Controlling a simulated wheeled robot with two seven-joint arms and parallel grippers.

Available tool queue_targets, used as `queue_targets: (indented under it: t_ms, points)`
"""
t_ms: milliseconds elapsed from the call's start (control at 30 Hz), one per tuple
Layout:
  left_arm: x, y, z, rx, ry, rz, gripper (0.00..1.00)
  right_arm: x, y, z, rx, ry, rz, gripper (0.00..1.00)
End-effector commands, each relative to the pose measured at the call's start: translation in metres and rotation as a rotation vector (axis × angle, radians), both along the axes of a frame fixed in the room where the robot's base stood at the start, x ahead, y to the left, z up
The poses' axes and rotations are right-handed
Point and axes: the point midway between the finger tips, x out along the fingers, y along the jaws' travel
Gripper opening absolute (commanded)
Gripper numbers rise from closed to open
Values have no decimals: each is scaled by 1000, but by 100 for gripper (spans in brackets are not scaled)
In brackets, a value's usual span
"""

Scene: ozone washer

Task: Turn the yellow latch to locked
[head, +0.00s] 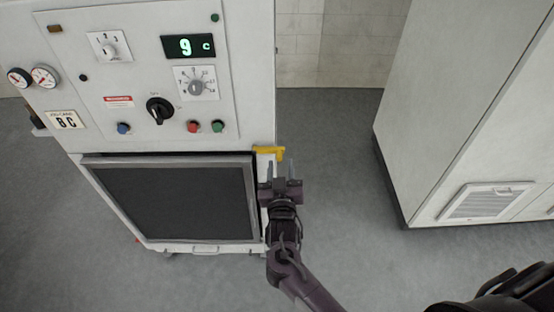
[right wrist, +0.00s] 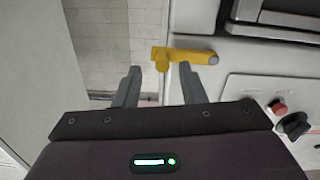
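The yellow latch (head: 269,151) sits on the right edge of the white washer, by the top right corner of the dark door (head: 178,199). In the right wrist view the latch (right wrist: 189,56) shows as a bar with a round knob at its left end, lying just beyond my fingertips. My right gripper (head: 282,172) is just below the latch in the head view. My left gripper is not in view.
The washer panel (head: 150,75) above the door carries a black rotary knob (head: 159,110), coloured buttons, dials and a green display. A large white cabinet (head: 462,110) with a vent stands at the right. Grey floor (head: 335,150) between them is clear.

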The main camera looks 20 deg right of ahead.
Motion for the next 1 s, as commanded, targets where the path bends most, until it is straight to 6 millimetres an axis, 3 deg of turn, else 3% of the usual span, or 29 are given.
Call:
queue_targets:
  t_ms: [200,500,800,1000]
  points:
    - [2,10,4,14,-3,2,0,23,-6,0,0,0,1,37]
    - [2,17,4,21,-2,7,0,26,-7,-1,1,1,2,37]
    - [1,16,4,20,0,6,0,26,-7,-1,1,1,2,0]
    - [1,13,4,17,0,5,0,26,-7,-1,1,1,2,0]
